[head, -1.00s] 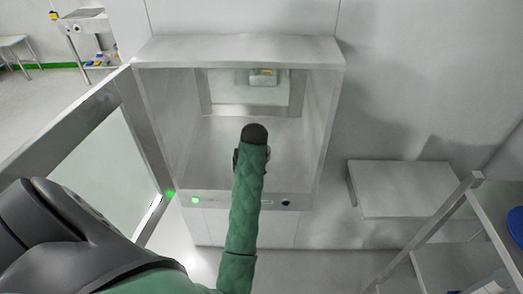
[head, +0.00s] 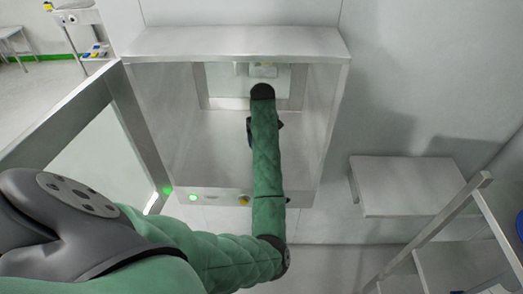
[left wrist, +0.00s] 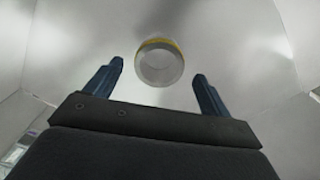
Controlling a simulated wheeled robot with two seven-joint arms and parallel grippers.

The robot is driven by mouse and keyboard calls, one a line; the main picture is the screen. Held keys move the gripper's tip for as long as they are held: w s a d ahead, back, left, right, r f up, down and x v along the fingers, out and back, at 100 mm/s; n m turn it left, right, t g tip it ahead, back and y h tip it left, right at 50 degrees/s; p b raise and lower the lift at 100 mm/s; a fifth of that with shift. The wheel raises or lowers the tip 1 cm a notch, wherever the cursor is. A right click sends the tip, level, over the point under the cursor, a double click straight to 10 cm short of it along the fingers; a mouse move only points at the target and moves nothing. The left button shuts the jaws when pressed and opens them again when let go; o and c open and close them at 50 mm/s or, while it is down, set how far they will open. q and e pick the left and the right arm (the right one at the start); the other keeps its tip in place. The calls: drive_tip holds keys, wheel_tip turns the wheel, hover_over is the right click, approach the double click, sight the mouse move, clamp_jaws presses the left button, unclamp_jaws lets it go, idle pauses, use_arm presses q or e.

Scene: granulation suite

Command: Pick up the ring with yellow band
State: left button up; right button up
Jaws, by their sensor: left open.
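The ring with yellow band (left wrist: 160,63) shows in the left wrist view, a pale ring with a yellow stripe along its upper edge. It lies on the chamber's metal surface, ahead of and between the two blue fingers of my left gripper (left wrist: 157,88). The fingers are spread and do not touch it. In the head view my green left arm reaches into the open metal chamber (head: 240,45) and hides the ring and most of the gripper. My right gripper is not in view.
The chamber's glass door (head: 95,165) stands open on the left.

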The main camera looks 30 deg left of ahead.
use_arm(q)
drive_tip(key=shift+a+f, duration=0.1)
drive_tip(key=shift+f, duration=0.45)
wheel_tip(320, 180, down, 3)
drive_tip(key=shift+f+p, duration=0.1)
drive_tip(key=shift+p, duration=0.95)
drive_tip(key=shift+w+f, duration=0.1)
drive_tip(key=shift+f, duration=0.45)
drive_tip(key=shift+c, duration=0.4)
drive_tip(key=c, duration=1.1)
drive_tip(key=shift+a, duration=0.1)
drive_tip(key=shift+c, duration=0.6)
